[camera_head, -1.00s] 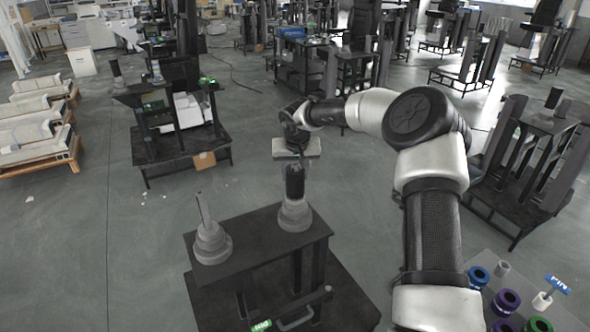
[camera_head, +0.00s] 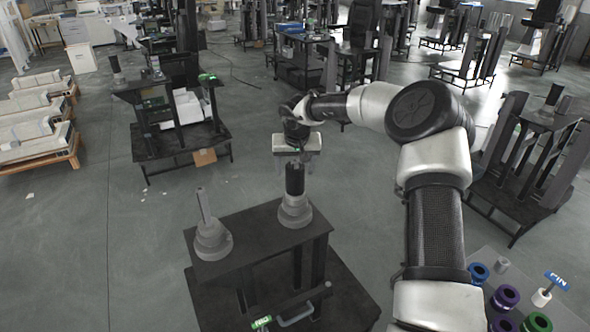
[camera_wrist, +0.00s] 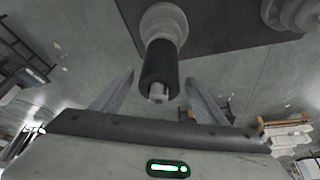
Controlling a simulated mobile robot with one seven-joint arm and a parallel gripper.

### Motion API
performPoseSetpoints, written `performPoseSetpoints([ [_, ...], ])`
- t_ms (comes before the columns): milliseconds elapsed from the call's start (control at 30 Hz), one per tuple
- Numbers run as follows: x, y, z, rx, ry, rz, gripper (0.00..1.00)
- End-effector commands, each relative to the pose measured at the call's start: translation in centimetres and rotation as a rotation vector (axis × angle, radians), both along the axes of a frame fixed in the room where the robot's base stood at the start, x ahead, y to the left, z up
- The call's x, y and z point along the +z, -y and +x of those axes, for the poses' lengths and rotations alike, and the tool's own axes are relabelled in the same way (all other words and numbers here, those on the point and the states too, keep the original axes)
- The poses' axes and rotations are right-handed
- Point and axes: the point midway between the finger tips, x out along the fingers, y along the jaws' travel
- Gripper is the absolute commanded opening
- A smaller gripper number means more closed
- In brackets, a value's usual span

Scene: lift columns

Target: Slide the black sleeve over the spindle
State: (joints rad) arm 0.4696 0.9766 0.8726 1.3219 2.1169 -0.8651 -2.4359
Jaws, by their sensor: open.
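The black sleeve (camera_head: 295,180) is upright around the right-hand spindle, just above its stepped grey base (camera_head: 295,213). In the wrist view the black sleeve (camera_wrist: 160,66) surrounds the spindle, and the spindle's pale tip (camera_wrist: 158,93) pokes out of its end. My gripper (camera_head: 296,168) is over the sleeve's top. In the wrist view the fingers of my gripper (camera_wrist: 160,78) are apart, one on each side of the sleeve's end, with gaps visible. A second, bare grey spindle (camera_head: 204,206) stands on the left of the same dark stand (camera_head: 255,242).
A tray with several coloured rings (camera_head: 507,297) and a blue-labelled pin (camera_head: 556,283) is at the lower right. Another dark stand (camera_head: 180,150) is behind at the left, and one more (camera_head: 530,150) at the right. Open floor lies between them.

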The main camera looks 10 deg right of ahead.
Motion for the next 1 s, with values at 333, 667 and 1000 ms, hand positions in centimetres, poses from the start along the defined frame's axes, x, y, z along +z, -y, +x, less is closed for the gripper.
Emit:
performPoseSetpoints([
  [333,7.4,-0.2,-2.9,-0.001,0.005,-0.003,0.67],
  [667,13.7,-0.5,-5.5,-0.001,0.004,-0.002,0.67],
  [1000,15.4,-0.6,-6.3,0.000,0.002,-0.001,0.67],
])
